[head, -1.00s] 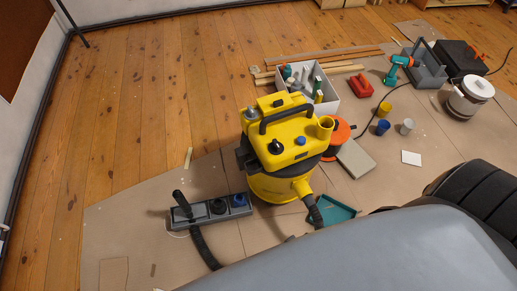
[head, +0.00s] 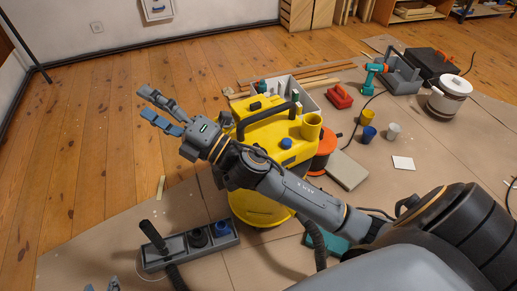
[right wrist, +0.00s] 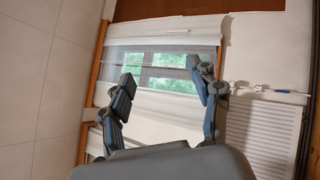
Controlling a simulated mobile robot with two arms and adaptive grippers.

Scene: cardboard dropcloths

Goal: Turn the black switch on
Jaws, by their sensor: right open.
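A yellow vacuum cleaner (head: 262,136) with a black carry handle stands on the cardboard in the head view. Its top has a blue knob (head: 287,143) and a yellow round port (head: 312,127). The black switch, beside the blue knob in the earlier frame, is hidden behind my right forearm now. My right gripper (head: 147,103) is open and empty, up and left of the vacuum, with the forearm crossing in front of it. In the right wrist view its fingers (right wrist: 167,92) are apart with nothing between.
The wooden floor at left is clear.

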